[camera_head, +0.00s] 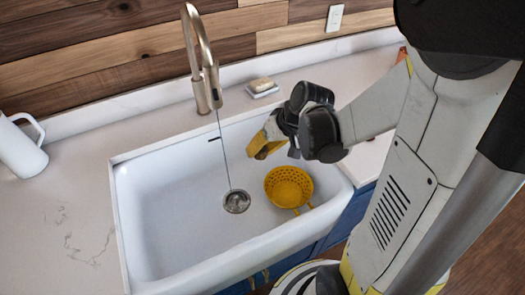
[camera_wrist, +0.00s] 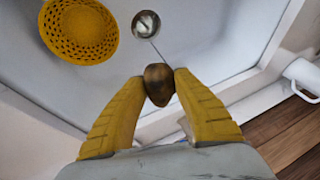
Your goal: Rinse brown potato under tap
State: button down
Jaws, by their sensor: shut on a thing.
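The brown potato (camera_wrist: 158,85) is pinched between the two yellow fingertips of my gripper (camera_wrist: 160,82) in the wrist view. In the head view my gripper (camera_head: 261,147) is over the right part of the white sink (camera_head: 170,220), and its fingers mostly hide the potato. The metal tap (camera_head: 204,75) stands at the sink's back edge. A thin stream of water (camera_head: 223,150) runs from it down to the drain (camera_head: 237,201). In the head view the gripper is to the right of the stream, with a gap between them.
A yellow colander (camera_head: 289,187) sits in the sink, right of the drain, below my gripper. A soap bar on a small dish (camera_head: 262,87) lies on the counter behind the sink. A white jug (camera_head: 20,150) stands on the left counter. The sink's left half is clear.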

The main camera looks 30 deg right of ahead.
jog(key=w+a+f+b, duration=0.2)
jog(key=w+a, duration=0.5)
jog(key=w, duration=0.3)
jog(key=shift+w+a+f, duration=0.4)
jog(key=shift+d+b, duration=0.15)
jog(key=shift+b, duration=0.15)
dwell(0.4)
jog(key=shift+w+d, duration=0.35)
jog(key=shift+s, duration=0.1)
jog(key=shift+s+a, duration=0.3)
jog(key=shift+a, duration=0.2)
jog(key=shift+w+d, duration=0.1)
